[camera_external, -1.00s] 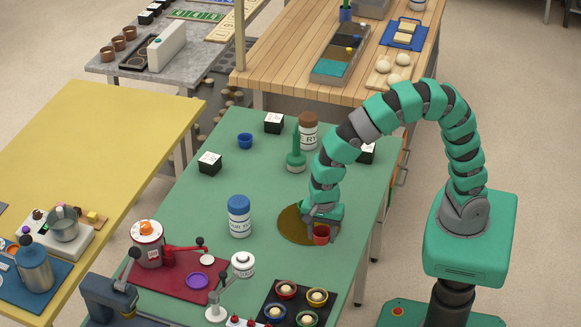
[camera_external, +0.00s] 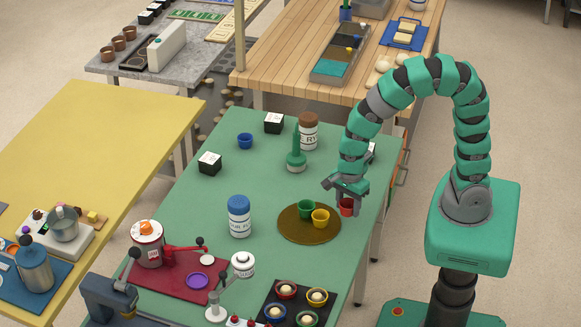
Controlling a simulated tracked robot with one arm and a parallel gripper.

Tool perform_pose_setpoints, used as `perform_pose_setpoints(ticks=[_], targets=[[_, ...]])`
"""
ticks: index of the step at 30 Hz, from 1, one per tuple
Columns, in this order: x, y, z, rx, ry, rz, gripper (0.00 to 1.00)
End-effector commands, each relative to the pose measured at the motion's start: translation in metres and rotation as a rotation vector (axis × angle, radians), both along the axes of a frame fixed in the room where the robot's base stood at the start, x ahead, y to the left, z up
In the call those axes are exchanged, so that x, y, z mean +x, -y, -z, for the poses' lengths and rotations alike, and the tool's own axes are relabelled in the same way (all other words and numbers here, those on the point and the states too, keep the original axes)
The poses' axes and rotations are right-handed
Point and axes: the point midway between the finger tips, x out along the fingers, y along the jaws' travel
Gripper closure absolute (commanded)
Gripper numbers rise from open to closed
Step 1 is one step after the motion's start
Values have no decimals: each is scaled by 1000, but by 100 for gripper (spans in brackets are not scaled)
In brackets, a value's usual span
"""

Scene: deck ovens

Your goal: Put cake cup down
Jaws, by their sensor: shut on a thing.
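My gripper (camera_external: 347,198) is shut on a red cake cup (camera_external: 346,208), right of a round brown disc (camera_external: 290,234). I cannot tell whether the cup touches the table or hangs a little above it. A green cup (camera_external: 306,208) and a yellow cup (camera_external: 320,219) stand close together on the disc. A blue cup (camera_external: 245,141) stands alone farther back on the green table (camera_external: 200,205).
A blue-lidded jar (camera_external: 239,217) stands left of the disc. A green bottle (camera_external: 296,156), a brown-lidded jar (camera_external: 308,131) and black boxes (camera_external: 209,164) stand behind. A dark tray (camera_external: 293,311) with several filled cups is in front. The table's right edge is close to my gripper.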

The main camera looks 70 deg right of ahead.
Motion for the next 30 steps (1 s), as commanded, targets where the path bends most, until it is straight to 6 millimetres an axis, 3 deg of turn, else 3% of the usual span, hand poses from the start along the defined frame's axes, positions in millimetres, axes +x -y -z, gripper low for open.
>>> perform_pose_setpoints(ticks=[18, 30], targets=[[102, -40, 12, 0, 0, -1, 76], [127, -51, 13, -1, -1, 0, 76]])
